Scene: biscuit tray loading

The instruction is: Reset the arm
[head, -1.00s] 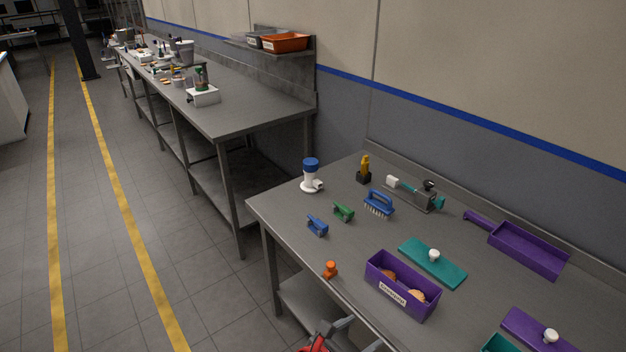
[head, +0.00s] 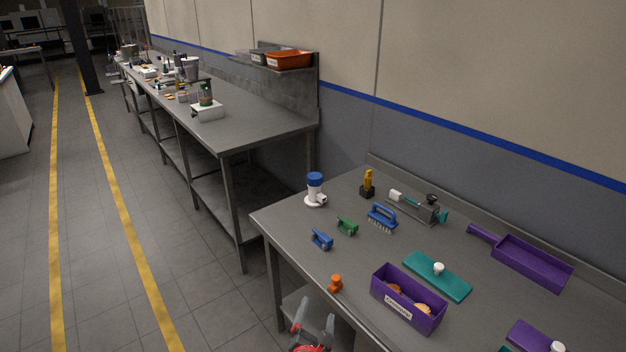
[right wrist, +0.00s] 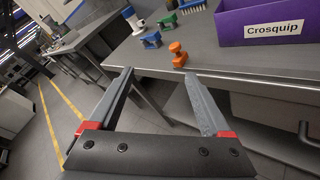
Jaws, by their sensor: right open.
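My right gripper (head: 313,322) shows at the bottom of the head view, low beside the front edge of the near table. In the right wrist view its two grey fingers with red bases (right wrist: 165,98) are spread wide with nothing between them. The table edge and a small orange object (right wrist: 178,54) lie beyond the fingertips; the gripper touches neither. My left gripper is in neither view.
The near table (head: 290,225) holds a purple box (head: 405,312) labelled Crosquip with biscuits in it, a teal lid (head: 450,285), a purple tray (head: 530,262), a blue brush (head: 382,216) and small clips. Open floor (head: 110,250) lies left.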

